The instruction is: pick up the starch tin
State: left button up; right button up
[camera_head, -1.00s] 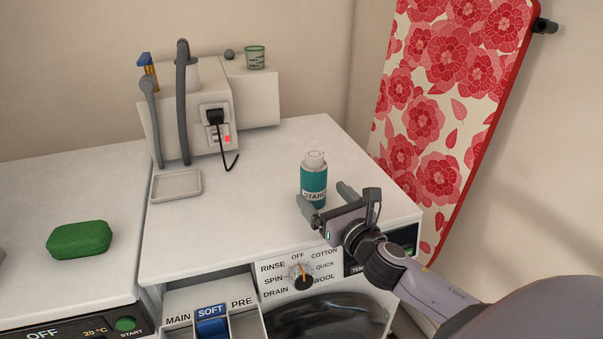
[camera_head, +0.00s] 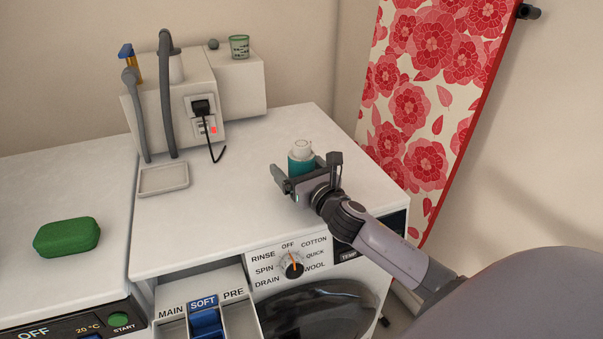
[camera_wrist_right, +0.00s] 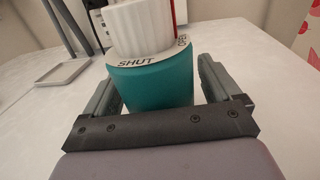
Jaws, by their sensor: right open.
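The starch tin (camera_head: 300,158) is a teal cylinder with a white ribbed cap, standing upright on the white washing machine top. My right gripper (camera_head: 296,173) is at the tin's near side and hides its lower part in the head view. In the right wrist view, the tin (camera_wrist_right: 152,82) stands between the two fingers of my right gripper (camera_wrist_right: 155,88). The jaws are open, with a gap visible on the right side; whether the left finger touches the tin is hard to tell. The cap ring reads SHUT and OPEN. My left gripper is out of view.
A shallow grey tray (camera_head: 163,180) lies on the machine top left of the tin. A white box unit (camera_head: 180,105) with hoses and a plugged cable stands behind. A green soap-like block (camera_head: 67,237) lies at left. A floral ironing board (camera_head: 420,110) leans at right. The drawer (camera_head: 207,318) is open.

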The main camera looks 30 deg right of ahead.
jog(key=c, duration=1.2)
jog(key=shift+r, duration=0.25)
jog(key=shift+r+p, duration=0.5)
jog(key=shift+r, duration=0.5)
jog(key=shift+r+p, duration=2.1)
jog(key=shift+r, duration=6.65)
